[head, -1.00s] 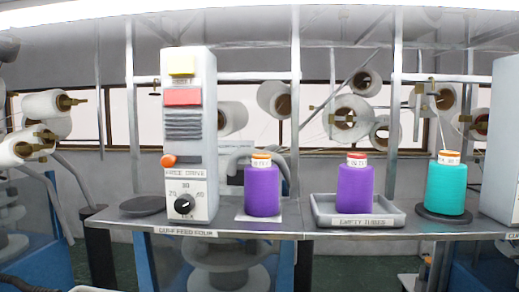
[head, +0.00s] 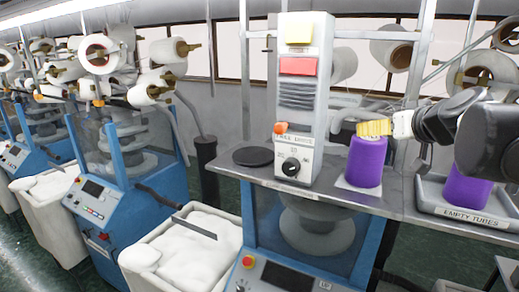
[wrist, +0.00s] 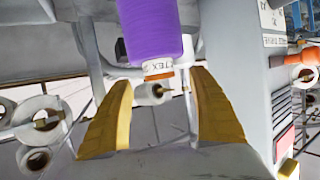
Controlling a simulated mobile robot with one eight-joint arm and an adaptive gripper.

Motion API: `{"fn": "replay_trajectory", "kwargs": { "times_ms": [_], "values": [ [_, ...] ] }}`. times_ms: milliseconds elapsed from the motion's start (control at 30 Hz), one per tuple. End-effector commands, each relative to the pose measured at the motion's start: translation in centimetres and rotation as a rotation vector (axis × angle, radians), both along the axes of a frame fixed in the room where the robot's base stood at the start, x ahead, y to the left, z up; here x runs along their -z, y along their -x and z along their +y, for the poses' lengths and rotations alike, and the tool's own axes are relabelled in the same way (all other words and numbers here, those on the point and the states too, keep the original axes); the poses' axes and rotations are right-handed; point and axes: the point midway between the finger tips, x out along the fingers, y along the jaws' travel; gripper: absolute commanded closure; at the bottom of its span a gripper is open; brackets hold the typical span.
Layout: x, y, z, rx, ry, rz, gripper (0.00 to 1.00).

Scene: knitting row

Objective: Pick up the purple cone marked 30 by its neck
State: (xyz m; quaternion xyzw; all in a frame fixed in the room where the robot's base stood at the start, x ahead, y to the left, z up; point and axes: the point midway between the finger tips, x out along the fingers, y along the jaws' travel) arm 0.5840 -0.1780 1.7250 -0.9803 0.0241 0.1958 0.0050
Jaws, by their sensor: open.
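A purple cone (head: 366,160) stands upright on a white square on the shelf, beside the grey control box. Its top is hidden behind my gripper in the head view. The number is not readable. My gripper (head: 362,128) is open, with yellow fingers at the height of the cone's top. In the wrist view the fingers (wrist: 160,80) lie either side of the neck line, apart from it.
A second purple cone (head: 467,188) stands in the tray marked EMPTY TUBES (head: 480,217), partly hidden by my arm. The control box (head: 303,100) rises close left of the nearer cone. A dark round pad (head: 253,156) on the shelf is bare.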

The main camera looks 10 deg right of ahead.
Motion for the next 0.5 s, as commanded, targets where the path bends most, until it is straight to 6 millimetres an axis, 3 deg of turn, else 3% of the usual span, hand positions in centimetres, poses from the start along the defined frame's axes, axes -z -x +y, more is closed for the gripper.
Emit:
{"fn": "replay_trajectory", "kwargs": {
  "times_ms": [333,500],
  "values": [
    [1.2,-4.2,-0.4,-0.002,0.000,0.001,0.31],
    [1.9,-5.3,-0.4,-0.001,0.000,0.001,0.31]
  ]
}}
